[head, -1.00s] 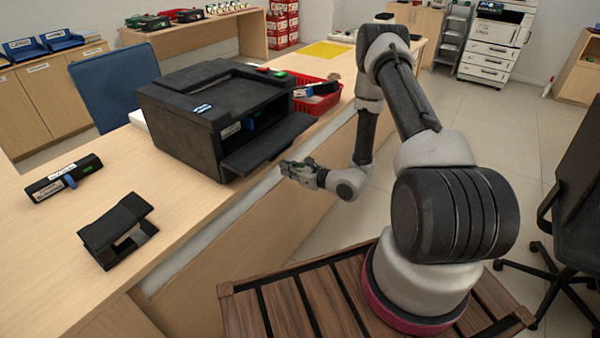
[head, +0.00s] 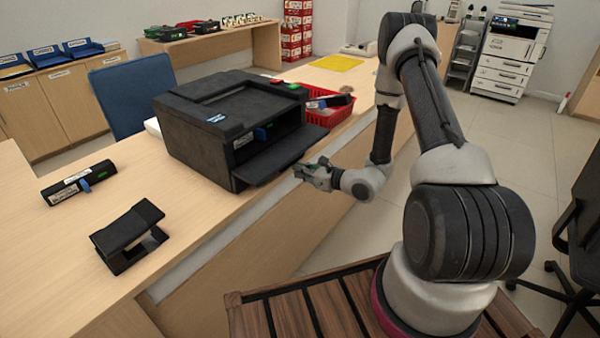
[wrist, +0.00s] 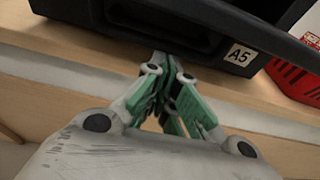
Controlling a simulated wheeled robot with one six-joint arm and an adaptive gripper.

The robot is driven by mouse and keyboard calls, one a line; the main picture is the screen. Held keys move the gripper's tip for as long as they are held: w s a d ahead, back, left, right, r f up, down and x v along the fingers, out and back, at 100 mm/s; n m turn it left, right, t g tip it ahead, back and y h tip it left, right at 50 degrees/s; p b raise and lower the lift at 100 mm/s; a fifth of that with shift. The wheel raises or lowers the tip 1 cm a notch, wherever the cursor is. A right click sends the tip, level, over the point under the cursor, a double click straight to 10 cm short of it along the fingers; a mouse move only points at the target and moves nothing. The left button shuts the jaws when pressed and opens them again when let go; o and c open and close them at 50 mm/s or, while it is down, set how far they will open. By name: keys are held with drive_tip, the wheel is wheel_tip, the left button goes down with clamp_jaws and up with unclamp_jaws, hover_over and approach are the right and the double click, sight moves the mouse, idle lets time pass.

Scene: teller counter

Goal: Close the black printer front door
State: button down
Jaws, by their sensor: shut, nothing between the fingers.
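The black printer (head: 225,125) stands on the wooden counter, and its front door (head: 270,159) is folded down, sticking out toward the counter's front edge. The printer's open front shows a blue part inside. My gripper (head: 305,170) is shut and empty, just in front of the door's outer edge and at about its height. In the wrist view my gripper (wrist: 168,85) has its green-lined fingers together, with the dark printer body (wrist: 130,22) and an "A5" label beyond them. The dark door edge crosses the upper right. I cannot tell whether the fingertips touch the printer.
A red basket (head: 328,112) with items sits right of the printer. A black stand (head: 128,236) and a black labelled device (head: 78,183) lie to the left on the counter. A blue chair (head: 134,92) is behind.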

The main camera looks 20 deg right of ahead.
drive_tip(key=shift+s+d+r, duration=0.1)
drive_tip(key=shift+s+r, duration=0.05)
drive_tip(key=shift+r, duration=0.2)
wheel_tip(320, 180, up, 12)
drive_tip(key=g+h, duration=0.4)
drive_tip(key=g, duration=0.1)
hover_over(297, 149)
drive_tip(key=s, duration=0.1)
drive_tip(key=shift+s+d, duration=0.2)
drive_tip(key=shift+d, duration=0.15)
drive_tip(key=shift+w+a+r, duration=0.25)
drive_tip(key=shift+w+r, duration=0.05)
drive_tip(key=shift+r, duration=0.2)
drive_tip(key=shift+w+a+r, duration=0.2)
drive_tip(key=shift+w+r, duration=0.1)
drive_tip(key=shift+r, duration=0.15)
idle(0.7)
